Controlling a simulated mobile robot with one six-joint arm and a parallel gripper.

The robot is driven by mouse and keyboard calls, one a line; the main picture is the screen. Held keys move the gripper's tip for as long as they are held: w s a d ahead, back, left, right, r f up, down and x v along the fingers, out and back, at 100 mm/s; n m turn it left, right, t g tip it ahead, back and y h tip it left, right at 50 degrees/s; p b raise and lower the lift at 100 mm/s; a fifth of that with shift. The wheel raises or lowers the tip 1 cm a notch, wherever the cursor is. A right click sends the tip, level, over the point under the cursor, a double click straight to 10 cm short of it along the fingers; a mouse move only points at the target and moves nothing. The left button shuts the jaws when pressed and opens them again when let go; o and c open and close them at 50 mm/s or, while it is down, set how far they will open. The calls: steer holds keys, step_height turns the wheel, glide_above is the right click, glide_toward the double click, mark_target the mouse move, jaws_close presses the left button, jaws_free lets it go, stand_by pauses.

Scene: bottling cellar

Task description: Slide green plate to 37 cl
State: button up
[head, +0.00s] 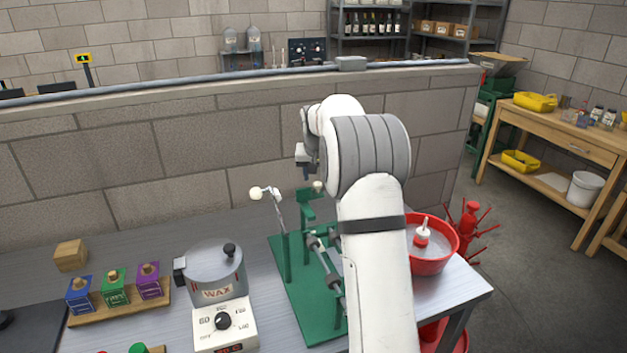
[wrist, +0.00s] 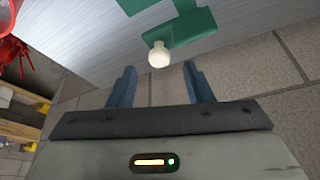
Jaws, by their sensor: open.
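A green metal stand (head: 303,302) with uprights, rods and a base stands on the bench, partly hidden by my arm. A small green plate (head: 310,198) with a cream knob (head: 317,186) is at its top. In the wrist view a green plate (wrist: 186,29) shows with the cream knob (wrist: 159,54) at its edge. My gripper (wrist: 160,72) is open, its two blue-grey fingers spread to either side of the knob in that view; contact cannot be told. In the head view my gripper (head: 304,172) is just above and left of the knob. No 37 cl mark is legible.
A white-knobbed lever (head: 256,193) rises at the stand's left. A wax pot (head: 214,272) on a heater is further left, beside a wooden tray (head: 120,303) of coloured blocks. A red basin (head: 432,263) is right of my arm. A block wall (head: 170,150) runs behind the bench.

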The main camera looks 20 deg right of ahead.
mark_target(318, 183)
steer(key=shift+x, duration=1.7)
steer(key=shift+r, duration=0.1)
jaws_close()
